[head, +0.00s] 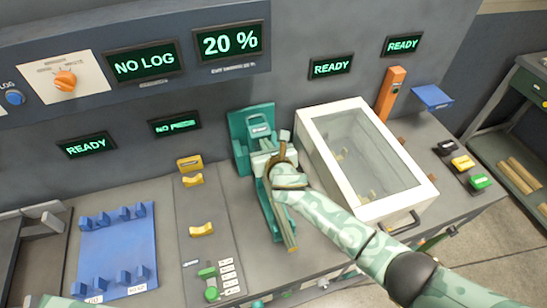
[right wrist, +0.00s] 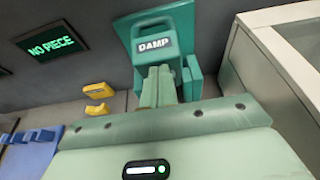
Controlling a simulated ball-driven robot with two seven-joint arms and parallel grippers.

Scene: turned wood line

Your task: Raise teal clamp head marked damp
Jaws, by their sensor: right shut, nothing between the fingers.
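The teal clamp head (head: 259,130) marked DAMP stands at the back of the bench against a teal upright. It also shows in the right wrist view (right wrist: 154,43), with a handle loop on top. My right gripper (head: 266,157) is shut and empty, just in front of and below the clamp head. In the right wrist view its closed fingers (right wrist: 160,78) point at the lower part of the head and partly cover it. I cannot tell whether they touch it. My left gripper is not in view.
A white box with a clear lid (head: 365,150) stands close to the right of the clamp. Yellow blocks (head: 201,229) and a blue rack (head: 117,250) lie to the left. A NO PIECE display (right wrist: 58,46) hangs behind. An orange post (head: 391,94) stands at the back right.

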